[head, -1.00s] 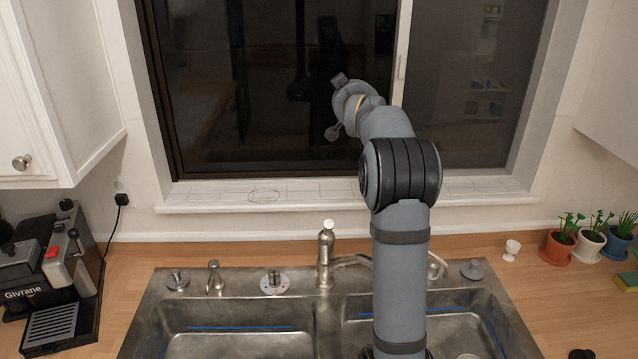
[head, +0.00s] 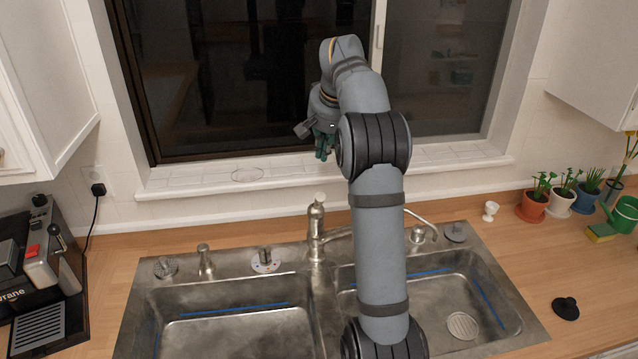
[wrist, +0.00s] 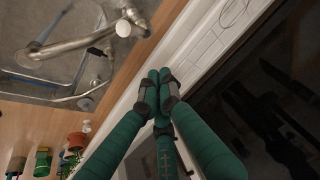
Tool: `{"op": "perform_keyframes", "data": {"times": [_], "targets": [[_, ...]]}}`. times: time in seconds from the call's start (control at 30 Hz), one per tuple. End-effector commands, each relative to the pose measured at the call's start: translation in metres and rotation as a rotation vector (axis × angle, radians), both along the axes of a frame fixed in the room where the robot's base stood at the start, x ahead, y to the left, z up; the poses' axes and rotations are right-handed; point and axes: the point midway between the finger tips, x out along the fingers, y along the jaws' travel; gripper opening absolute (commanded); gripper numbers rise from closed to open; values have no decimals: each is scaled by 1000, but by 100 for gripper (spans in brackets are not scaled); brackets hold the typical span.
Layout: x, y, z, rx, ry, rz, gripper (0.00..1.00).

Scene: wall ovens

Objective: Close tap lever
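The metal tap (head: 317,240) stands upright behind the double sink, at the divider, with its spout turned right. A pale-tipped lever or knob (head: 319,198) tops it; whether it is open or closed I cannot tell. A short handle (head: 265,254) on a round marked plate sits left of the tap. My gripper (head: 322,150) hangs above the window sill, behind and above the tap, touching nothing visible. In the wrist view, its green fingers (wrist: 159,84) meet at the tips, empty. The tap's pale top (wrist: 123,28) shows there at upper left, apart from the fingers.
The sink (head: 225,325) lies below. The window sill (head: 215,178) and glass are close behind my gripper. Potted plants (head: 533,205) and a small white cup (head: 490,211) stand right; a coffee machine (head: 40,265) stands left. My arm covers part of the right basin.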

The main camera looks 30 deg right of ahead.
Motion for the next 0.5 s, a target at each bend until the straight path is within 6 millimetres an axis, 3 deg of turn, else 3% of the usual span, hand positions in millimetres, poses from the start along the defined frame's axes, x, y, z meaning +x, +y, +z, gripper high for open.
{"op": "perform_keyframes", "data": {"times": [0.33, 0.5], "targets": [[29, -6, -70, 1, 5, -1, 0], [15, 1, -80, 0, 0, -2, 0]]}}
